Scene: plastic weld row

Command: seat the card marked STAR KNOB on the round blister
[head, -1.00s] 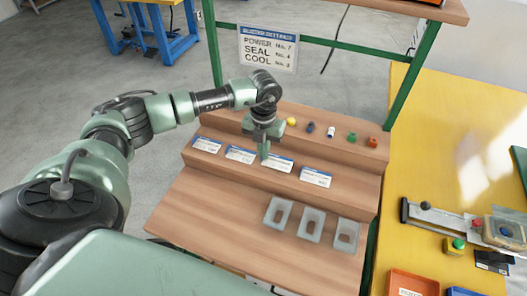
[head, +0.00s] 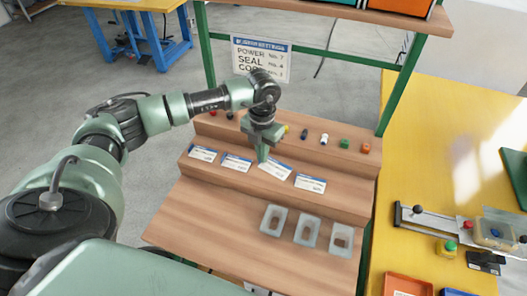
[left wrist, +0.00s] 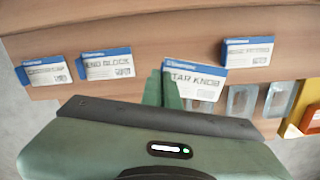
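The STAR KNOB card (head: 276,170), white with a blue top band, is third from left in the row of cards on the lower step. It looks slightly raised and tilted against its neighbours, and its print reads in the left wrist view (left wrist: 195,80). My left gripper (head: 263,156) points down at the card's left part. Its fingers (left wrist: 164,92) are close together and appear shut on the card's edge. Three clear blisters, left (head: 273,220), middle (head: 307,229) and right (head: 341,239), lie on the front board; I cannot tell which is round. My right gripper is out of view.
Other cards (head: 236,163) (head: 202,153) (head: 310,183) lie on the same step. Small coloured parts (head: 344,144) stand on the step behind. A yellow table (head: 430,150) at right holds a sliding fixture (head: 430,217) and an orange bin (head: 408,286). The board around the blisters is clear.

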